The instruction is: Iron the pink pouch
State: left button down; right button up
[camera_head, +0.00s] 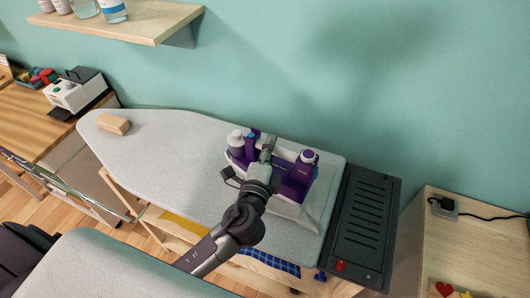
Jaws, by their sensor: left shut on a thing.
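No pink pouch and no iron can be made out in the head view. The grey ironing board (180,148) stretches along the wall. A pale caddy (292,209) with white and purple bottles (298,178) stands on its right part. My left gripper (267,150) reaches in from below and is shut at the middle of the caddy, seemingly on its handle. The gripper and the bottles hide the exact grip. My right gripper is not in view.
A tan block (113,124) lies at the board's left end. A dark slatted panel (360,225) with a red switch adjoins its right end. A wooden table (465,245) is at right, a white machine (75,92) at left, a shelf (125,20) above. The board's middle is clear.

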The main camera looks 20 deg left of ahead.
pick_arm(q)
jog(key=shift+w+d+r, duration=0.15)
jog(key=shift+w+d, duration=0.1)
jog(key=shift+f+b, duration=0.6)
jog(key=shift+b, duration=0.05)
notch_tip(320, 180, down, 2)
jog(key=shift+a+b, duration=0.1)
jog(key=shift+b, duration=0.8)
jog(key=shift+f, duration=0.3)
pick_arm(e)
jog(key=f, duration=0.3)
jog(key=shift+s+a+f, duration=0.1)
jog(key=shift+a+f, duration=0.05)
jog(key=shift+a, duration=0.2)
pick_arm(q)
jog(key=shift+r, duration=0.1)
